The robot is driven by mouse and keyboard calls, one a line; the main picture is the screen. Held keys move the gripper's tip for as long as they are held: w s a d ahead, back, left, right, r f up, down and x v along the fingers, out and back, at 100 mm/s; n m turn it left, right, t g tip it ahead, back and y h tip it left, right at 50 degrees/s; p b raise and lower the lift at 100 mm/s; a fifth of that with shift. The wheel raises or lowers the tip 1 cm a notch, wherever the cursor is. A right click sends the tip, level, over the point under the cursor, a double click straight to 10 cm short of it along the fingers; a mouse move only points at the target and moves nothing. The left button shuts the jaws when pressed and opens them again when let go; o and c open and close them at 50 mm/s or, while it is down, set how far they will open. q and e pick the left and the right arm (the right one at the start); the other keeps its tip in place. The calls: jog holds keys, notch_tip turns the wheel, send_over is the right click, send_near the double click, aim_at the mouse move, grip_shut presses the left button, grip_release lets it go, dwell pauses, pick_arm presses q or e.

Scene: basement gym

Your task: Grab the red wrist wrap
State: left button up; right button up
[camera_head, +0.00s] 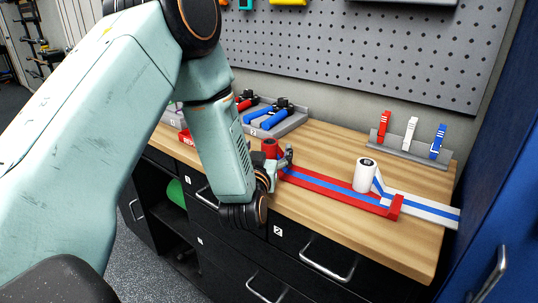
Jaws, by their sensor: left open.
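The red wrist wrap (325,187) lies along the wooden bench top as a flat red strip with a blue stripe. A red upright roll (270,147) stands at its left end, partly hidden by my left gripper. A white roll (366,177) stands by the strip, with a white and blue strip (425,209) running right from it. My left gripper (283,164) is open at the left end of the red strip, right by the red roll. I cannot tell whether it touches the roll. My right gripper is not in view.
The wooden bench (400,245) has bare room at its front right. A grey rack (405,150) with red, white and blue clips stands at the back right. A grey tray (283,124) with red and blue handles is behind my gripper. A blue cabinet (500,200) closes the right side.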

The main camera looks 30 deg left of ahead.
pick_arm(q)
jog(key=shift+d, duration=0.25)
jog(key=shift+c, duration=0.2)
jog(key=shift+w+a, duration=0.1)
jog(key=shift+a, duration=0.15)
jog(key=c, duration=0.4)
jog(key=shift+d, duration=0.2)
jog(key=c, duration=0.5)
jog(key=shift+a, duration=0.15)
jog(key=c, duration=0.3)
